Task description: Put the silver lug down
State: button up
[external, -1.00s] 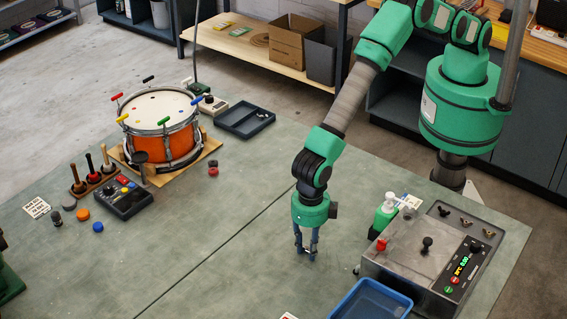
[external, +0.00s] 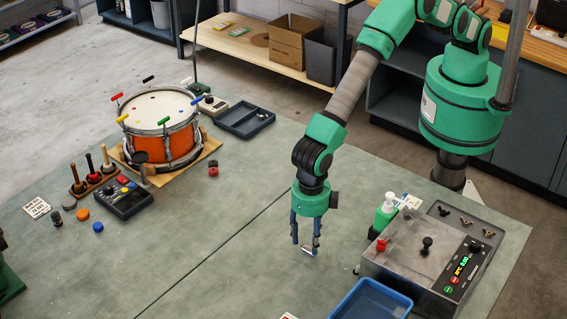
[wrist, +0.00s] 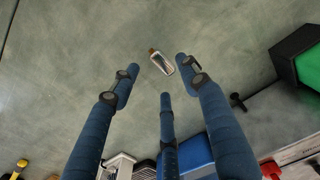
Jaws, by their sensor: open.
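The silver lug (external: 308,250) is a small shiny piece lying on the green bench top near the gripper's fingertips. In the wrist view, the lug (wrist: 162,64) lies tilted, with a small brownish end, between and slightly beyond the tips. My gripper (external: 305,244) is open above the bench. In the wrist view, its blue fingers (wrist: 157,78) are spread, with clear bench visible between the tips and the lug. No finger appears to be gripping the lug.
A blue tray (external: 335,312) stands at the front right. A grey control box (external: 400,257) with a red button and a green bottle (external: 384,218) stand to the right. An orange drum (external: 175,147) stands far left. The middle bench is clear.

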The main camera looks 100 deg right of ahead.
aim_at(308, 250)
notch_tip(308, 250, up, 8)
jog(key=shift+r, duration=0.2)
dwell(0.8)
